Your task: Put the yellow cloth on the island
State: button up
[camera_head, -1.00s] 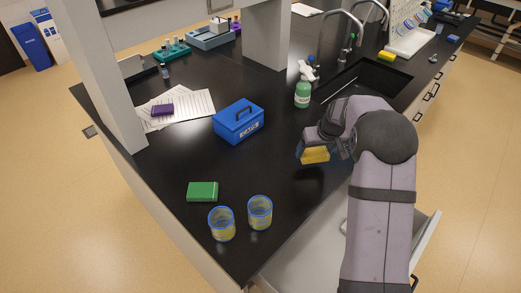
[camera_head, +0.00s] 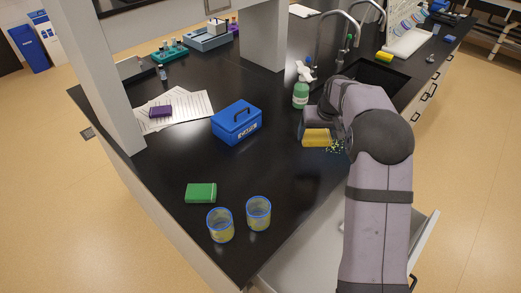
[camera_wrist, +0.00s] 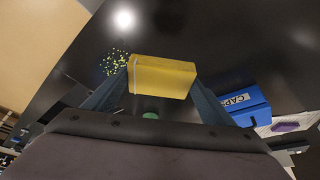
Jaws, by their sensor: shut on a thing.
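The yellow cloth (camera_head: 316,138) is a folded yellow block held over the black island top (camera_head: 255,173). My gripper (camera_head: 312,130) is shut on it, to the right of the blue box and in front of the green-labelled bottle. In the wrist view the yellow cloth (camera_wrist: 162,77) sits between the two fingertips of my gripper (camera_wrist: 160,85). I cannot tell whether the cloth touches the island top or is a little above it.
Small yellow-green bits (camera_head: 335,146) lie scattered beside the cloth. A blue box (camera_head: 237,122), green block (camera_head: 201,193), two blue-rimmed beakers (camera_head: 258,213) (camera_head: 220,225) and spray bottle (camera_head: 300,94) stand around. A sink (camera_head: 372,82) is behind. An open drawer (camera_head: 318,255) juts out in front.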

jog(key=shift+f+p, duration=1.9)
jog(key=shift+f, duration=3.1)
jog(key=shift+f, duration=0.15)
jog(key=o, duration=1.1)
jog(key=shift+r, duration=0.25)
jog(key=b+v, duration=0.3)
jog(key=v, duration=0.8)
jog(key=shift+s+r+b, duration=0.15)
jog(key=shift+r+b, duration=0.2)
jog(key=shift+r, duration=0.05)
